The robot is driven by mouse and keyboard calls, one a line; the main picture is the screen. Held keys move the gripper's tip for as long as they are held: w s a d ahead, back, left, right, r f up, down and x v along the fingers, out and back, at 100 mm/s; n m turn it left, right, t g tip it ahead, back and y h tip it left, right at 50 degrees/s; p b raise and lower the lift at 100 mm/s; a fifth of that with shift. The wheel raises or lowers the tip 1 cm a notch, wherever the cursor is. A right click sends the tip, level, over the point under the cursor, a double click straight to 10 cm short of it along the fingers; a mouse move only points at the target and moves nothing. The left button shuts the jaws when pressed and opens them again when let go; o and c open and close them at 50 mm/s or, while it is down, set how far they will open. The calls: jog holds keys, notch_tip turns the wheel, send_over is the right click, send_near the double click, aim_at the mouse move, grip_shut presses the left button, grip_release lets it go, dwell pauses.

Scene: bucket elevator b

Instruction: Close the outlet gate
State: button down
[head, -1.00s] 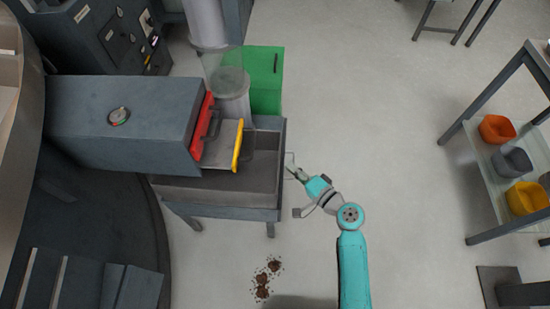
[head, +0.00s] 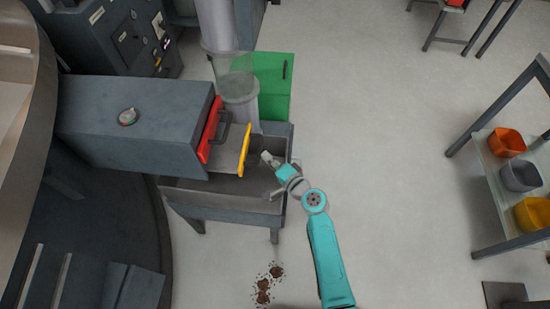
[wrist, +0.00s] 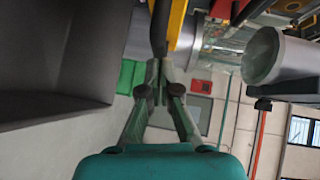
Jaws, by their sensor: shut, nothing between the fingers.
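The outlet is at the right end of a grey box-shaped housing (head: 135,125). It has a red panel (head: 207,135) with a dark handle (head: 226,128), and a grey plate with a yellow edge (head: 245,150) sticks out to the right. My gripper (head: 266,157) is just right of the yellow edge, over the trough. In the wrist view my gripper (wrist: 158,68) has its fingers together and empty, just below the yellow edge (wrist: 177,22) in the picture. I cannot tell whether they touch.
A grey trough on legs (head: 225,203) lies under the outlet. Spilled brown material (head: 265,288) lies on the floor. A shelf with bins (head: 520,176) is at the right. The floor between is clear.

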aim_at(244, 160)
jog(key=shift+a, duration=0.1)
jog(key=a, duration=0.8)
jog(key=shift+w+a, duration=0.15)
jog(key=shift+a, duration=0.55)
jog(key=shift+a+r, duration=0.1)
